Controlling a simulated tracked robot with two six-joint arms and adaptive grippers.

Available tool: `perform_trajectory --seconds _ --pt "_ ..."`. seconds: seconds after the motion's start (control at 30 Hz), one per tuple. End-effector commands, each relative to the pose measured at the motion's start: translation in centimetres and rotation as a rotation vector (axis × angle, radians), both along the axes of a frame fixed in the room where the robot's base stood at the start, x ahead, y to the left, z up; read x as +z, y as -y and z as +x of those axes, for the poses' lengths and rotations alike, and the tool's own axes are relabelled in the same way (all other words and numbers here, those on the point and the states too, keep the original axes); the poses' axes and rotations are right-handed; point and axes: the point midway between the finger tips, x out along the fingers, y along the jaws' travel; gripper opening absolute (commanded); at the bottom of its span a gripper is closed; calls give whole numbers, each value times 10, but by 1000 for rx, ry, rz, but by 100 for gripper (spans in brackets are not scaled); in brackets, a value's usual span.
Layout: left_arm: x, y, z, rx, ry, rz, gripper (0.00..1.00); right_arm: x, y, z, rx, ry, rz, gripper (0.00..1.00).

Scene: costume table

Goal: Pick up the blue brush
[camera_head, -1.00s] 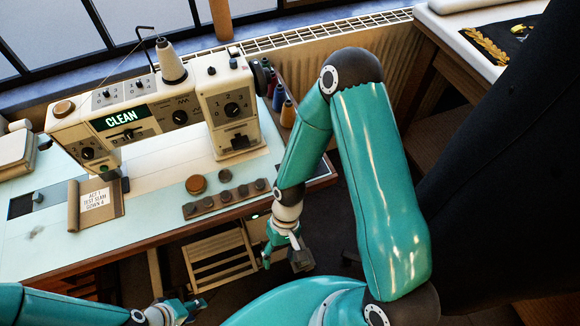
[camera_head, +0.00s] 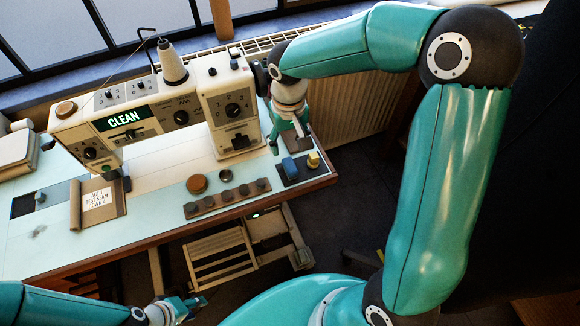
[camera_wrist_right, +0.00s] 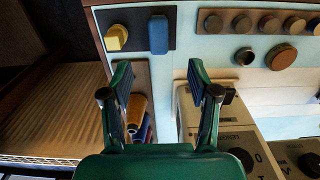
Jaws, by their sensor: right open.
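The blue brush (camera_head: 290,167) lies on a dark mat at the right front corner of the sewing table. In the right wrist view, the blue brush (camera_wrist_right: 158,34) shows as a rounded blue block beyond my fingertips, roughly in line with the gap between them. My right gripper (camera_head: 288,147) is open and empty, just behind the brush in the head view. It also shows in the wrist view (camera_wrist_right: 159,78), with its two fingers apart. My left gripper (camera_head: 190,306) is low at the bottom left, away from the brush; its jaws are too small to judge.
A yellow piece (camera_head: 313,160) sits beside the brush on the dark mat (camera_wrist_right: 137,17). A strip of dark knobs (camera_head: 227,198) and a brown disc (camera_head: 196,184) lie to the left. The sewing machine (camera_head: 232,110) stands close to my right gripper. Thread spools (camera_wrist_right: 137,112) show below the brush in the wrist view.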

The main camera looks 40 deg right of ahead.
Motion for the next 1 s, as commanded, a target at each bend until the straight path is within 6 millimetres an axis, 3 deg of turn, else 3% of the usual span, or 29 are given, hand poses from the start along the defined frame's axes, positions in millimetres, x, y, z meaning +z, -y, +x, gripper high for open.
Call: perform_trajectory --seconds 0.2,0.47,0.8,1.0 --pt "0 0 0 0 0 0 40 -41 0 -1 -1 -3 1 60" --pt "1 0 0 0 0 0 40 -57 0 0 0 -2 1 60" --pt "8 0 0 0 0 0 40 -101 1 -1 0 -3 2 60" --pt "8 0 0 0 0 0 40 -105 2 -1 0 0 1 60"
